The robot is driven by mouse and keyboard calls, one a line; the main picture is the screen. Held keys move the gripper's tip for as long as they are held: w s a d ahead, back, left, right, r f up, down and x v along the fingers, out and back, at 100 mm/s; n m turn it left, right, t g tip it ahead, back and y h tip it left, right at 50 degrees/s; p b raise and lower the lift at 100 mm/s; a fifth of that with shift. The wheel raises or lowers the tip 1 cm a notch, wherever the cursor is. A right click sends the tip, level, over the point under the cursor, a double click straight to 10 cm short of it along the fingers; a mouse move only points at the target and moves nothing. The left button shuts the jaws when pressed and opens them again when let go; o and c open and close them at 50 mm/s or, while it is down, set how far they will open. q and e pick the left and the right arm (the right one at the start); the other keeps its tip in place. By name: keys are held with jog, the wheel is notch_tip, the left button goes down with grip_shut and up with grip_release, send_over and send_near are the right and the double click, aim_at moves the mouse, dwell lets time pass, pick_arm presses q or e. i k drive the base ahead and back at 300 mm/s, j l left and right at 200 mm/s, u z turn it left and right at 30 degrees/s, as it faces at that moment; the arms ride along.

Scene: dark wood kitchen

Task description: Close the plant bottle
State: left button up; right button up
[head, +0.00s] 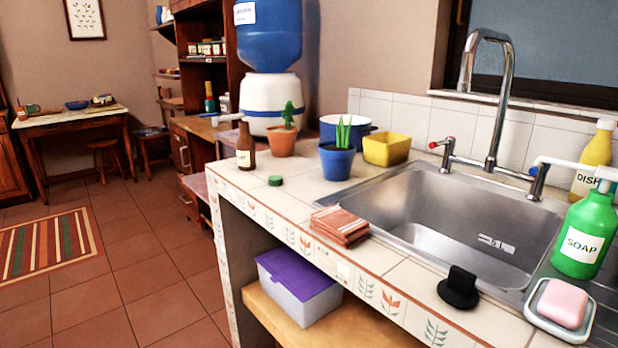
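A small brown bottle (245,148) with a white label stands upright on the tiled counter, near its left end. Its neck looks uncapped. A green cap (275,181) lies flat on the counter, just to the right of and nearer than the bottle, apart from it. Neither of my grippers is in view.
A terracotta pot (282,142) and a blue pot (336,164) with plants stand close by. A purple-lidded box (299,284) sits on the shelf below. Floor at left is open.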

aim_at(245, 145)
jog(key=i+j+z, duration=0.1)
jog(key=j+z, duration=1.25)
jog(key=j, duration=0.7)
jog(key=k+j, duration=0.1)
jog(key=j, duration=0.95)
jog(key=k+j+z, duration=0.1)
jog(key=j, duration=0.4)
jog(key=k+j, duration=0.15)
jog(key=j, duration=0.35)
jog(key=k+j, duration=0.1)
jog(key=j, duration=0.4)
jog(key=k+j, duration=0.1)
jog(key=j, duration=0.4)
jog(key=i+j+z, duration=0.05)
